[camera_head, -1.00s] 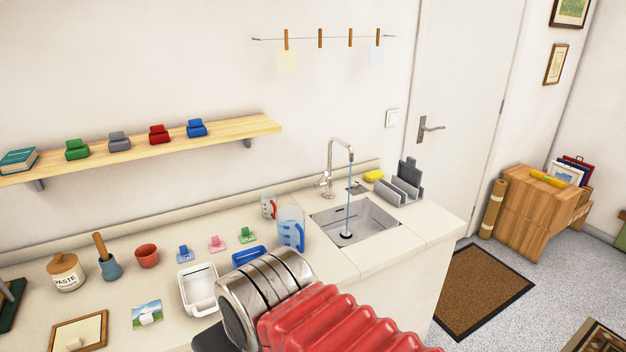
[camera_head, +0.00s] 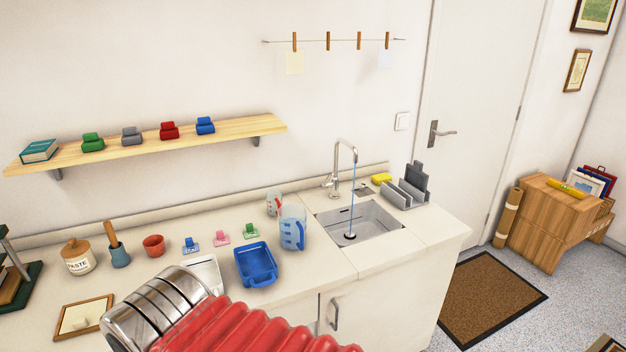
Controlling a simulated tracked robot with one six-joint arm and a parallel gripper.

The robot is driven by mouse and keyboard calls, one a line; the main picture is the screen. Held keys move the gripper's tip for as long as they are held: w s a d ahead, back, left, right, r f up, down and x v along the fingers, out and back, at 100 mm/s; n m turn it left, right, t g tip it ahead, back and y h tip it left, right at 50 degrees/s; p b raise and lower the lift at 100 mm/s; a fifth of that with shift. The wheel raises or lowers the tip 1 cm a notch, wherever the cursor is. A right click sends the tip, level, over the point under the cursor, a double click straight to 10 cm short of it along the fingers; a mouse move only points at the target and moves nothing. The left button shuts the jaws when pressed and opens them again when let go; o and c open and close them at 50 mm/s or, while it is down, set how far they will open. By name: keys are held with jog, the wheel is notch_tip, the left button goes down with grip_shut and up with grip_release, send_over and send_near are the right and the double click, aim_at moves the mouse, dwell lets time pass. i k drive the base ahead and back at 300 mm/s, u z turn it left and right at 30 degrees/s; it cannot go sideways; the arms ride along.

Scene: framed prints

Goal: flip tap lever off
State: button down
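The chrome tap (camera_head: 345,165) stands behind the sink (camera_head: 365,218) at the back of the counter. A thin blue stream of water (camera_head: 353,195) falls from its spout to the drain. The tap's small lever (camera_head: 329,181) sits low on the left side of its body. My arm, with a red ribbed sleeve and a ringed metal part, reaches in from the bottom, left of and well short of the tap. My gripper's fingers do not show, so whether it is open or shut is hidden.
A measuring jug (camera_head: 293,228), a smaller red-handled jug (camera_head: 274,203) and a blue tray (camera_head: 256,264) stand left of the sink. A grey rack (camera_head: 405,194) and yellow sponge (camera_head: 381,178) stand to its right. A wooden shelf (camera_head: 150,146) hangs on the wall.

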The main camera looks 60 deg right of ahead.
aim_at(323, 186)
jog(key=u, duration=0.8)
jog(key=k, duration=0.95)
jog(key=z, duration=1.4)
jog(key=i, duration=0.9)
jog(key=u, duration=0.05)
